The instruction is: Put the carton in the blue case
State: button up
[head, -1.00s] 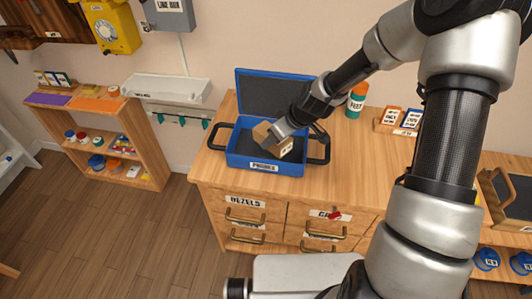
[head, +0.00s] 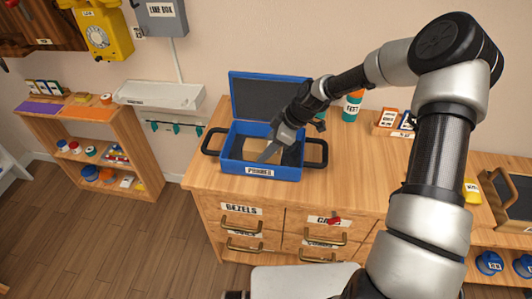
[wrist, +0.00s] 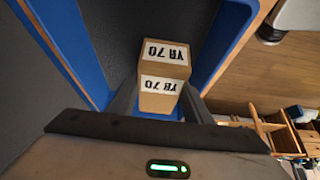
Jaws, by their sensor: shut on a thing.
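The blue case (head: 262,171) stands open on the wooden cabinet top, its lid raised at the back and a "PHONES" label on its front. My gripper (head: 268,152) points down into it. In the wrist view, my gripper (wrist: 160,108) is shut on the carton (wrist: 163,72), a tan box with white labels such as "YR 70". The carton is between the case's blue walls (wrist: 224,45), above or at the dark lining. I cannot tell whether it touches the floor. In the head view, the carton (head: 254,146) is partly hidden by my gripper and the case front.
Black handles stick out from both case sides. An orange and teal bottle (head: 352,105) and small cards (head: 388,119) stand to the right on the cabinet top (head: 350,160). A low shelf (head: 150,160) stands at left. The cabinet top right of the case is mostly clear.

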jog(key=shift+f, duration=0.95)
jog(key=shift+f, duration=0.1)
jog(key=o, duration=0.9)
jog(key=v, duration=1.2)
jog(key=shift+p, duration=0.3)
